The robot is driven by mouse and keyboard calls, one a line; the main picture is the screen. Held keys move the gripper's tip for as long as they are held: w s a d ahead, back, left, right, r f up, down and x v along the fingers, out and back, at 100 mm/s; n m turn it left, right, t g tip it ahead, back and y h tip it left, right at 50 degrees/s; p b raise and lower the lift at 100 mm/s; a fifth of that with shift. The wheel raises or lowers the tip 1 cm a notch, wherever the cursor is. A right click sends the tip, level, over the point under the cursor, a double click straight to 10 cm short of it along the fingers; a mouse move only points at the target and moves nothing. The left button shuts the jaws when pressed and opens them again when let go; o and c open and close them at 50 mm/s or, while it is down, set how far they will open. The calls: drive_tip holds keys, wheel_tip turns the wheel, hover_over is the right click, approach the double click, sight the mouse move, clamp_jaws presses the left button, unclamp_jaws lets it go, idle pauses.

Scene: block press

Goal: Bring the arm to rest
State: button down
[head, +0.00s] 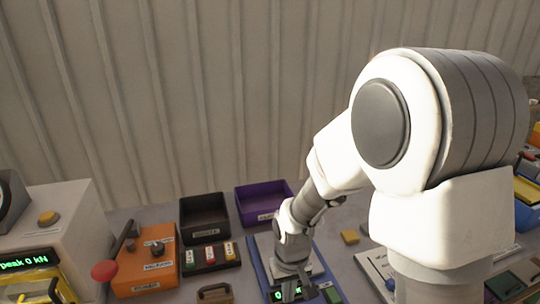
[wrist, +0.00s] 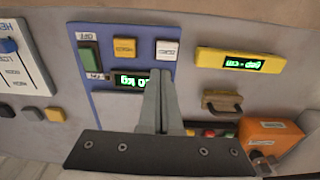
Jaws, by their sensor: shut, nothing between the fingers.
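My gripper (wrist: 159,80) is shut and empty, with its two fingers together in the wrist view. It is over or in front of the blue panel (wrist: 104,104), hiding part of its green display (wrist: 130,80). I cannot tell whether the fingertips touch the panel. In the head view my gripper (head: 292,284) is low at the centre, at the end of my bent arm, over the same blue panel (head: 265,250). My arm covers much of the right side.
A press with a "peak 0 kN" display (head: 28,261) stands at left. Beside it are an orange box (head: 147,262) with a red-knobbed lever, a black bin (head: 204,217) and a purple bin (head: 262,201). A yellow block (head: 350,237) lies right of the panel. A corrugated wall is behind.

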drive_tip(key=s+d+r+m+t, duration=0.1)
drive_tip(key=s+d+r, duration=0.2)
drive_tip(key=r, duration=0.4)
drive_tip(key=s+d+r+m+t, duration=0.1)
drive_tip(key=s+d+r+t, duration=0.1)
drive_tip(key=s+r, duration=0.3)
drive_tip(key=s+d+r+m+t, duration=0.1)
drive_tip(key=s+d+r, duration=0.3)
drive_tip(key=r, duration=0.7)
drive_tip(key=shift+s+d+r+t, duration=0.15)
drive_tip(key=shift+s+d+t, duration=0.15)
drive_tip(key=shift+t, duration=0.2)
